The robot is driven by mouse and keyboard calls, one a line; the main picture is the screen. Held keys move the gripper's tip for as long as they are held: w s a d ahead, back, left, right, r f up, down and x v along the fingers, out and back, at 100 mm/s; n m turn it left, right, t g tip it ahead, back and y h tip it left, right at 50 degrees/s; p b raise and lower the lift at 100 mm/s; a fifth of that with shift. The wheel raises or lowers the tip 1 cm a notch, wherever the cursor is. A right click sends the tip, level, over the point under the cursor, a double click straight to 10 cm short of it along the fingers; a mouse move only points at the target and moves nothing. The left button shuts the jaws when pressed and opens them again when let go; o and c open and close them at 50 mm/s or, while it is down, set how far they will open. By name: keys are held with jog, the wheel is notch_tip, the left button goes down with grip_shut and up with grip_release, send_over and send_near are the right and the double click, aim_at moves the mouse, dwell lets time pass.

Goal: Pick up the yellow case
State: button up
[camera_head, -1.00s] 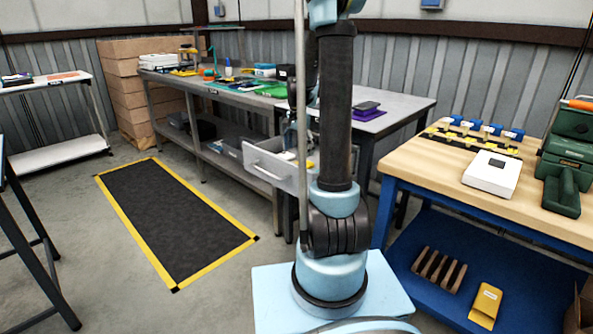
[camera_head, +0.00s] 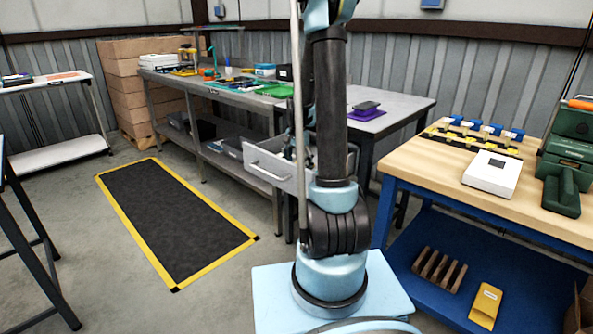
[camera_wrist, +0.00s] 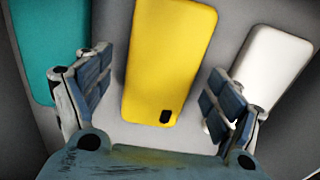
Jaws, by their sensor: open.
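The yellow case (camera_wrist: 168,55) lies in the wrist view between my gripper's two fingers, with a dark square cut-out near its lower end. My gripper (camera_wrist: 155,72) is open, one finger on each side of the case, and I see no grip on it. A teal case (camera_wrist: 50,45) lies to the left and a white case (camera_wrist: 272,68) to the right on the same grey surface. In the head view my gripper is mostly hidden behind my arm, near the open grey drawer (camera_head: 270,165). I cannot see the case inside the drawer there.
A long grey workbench (camera_head: 235,97) holds tools and trays. A wooden-topped blue bench (camera_head: 425,170) stands at the right, with a white box (camera_head: 491,173) on top and a yellow object (camera_head: 486,305) on its lower shelf. A black mat (camera_head: 175,215) lies on the floor.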

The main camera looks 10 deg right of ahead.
jog(key=c, duration=1.1)
jog(key=shift+o, duration=0.2)
jog(key=shift+r, duration=0.1)
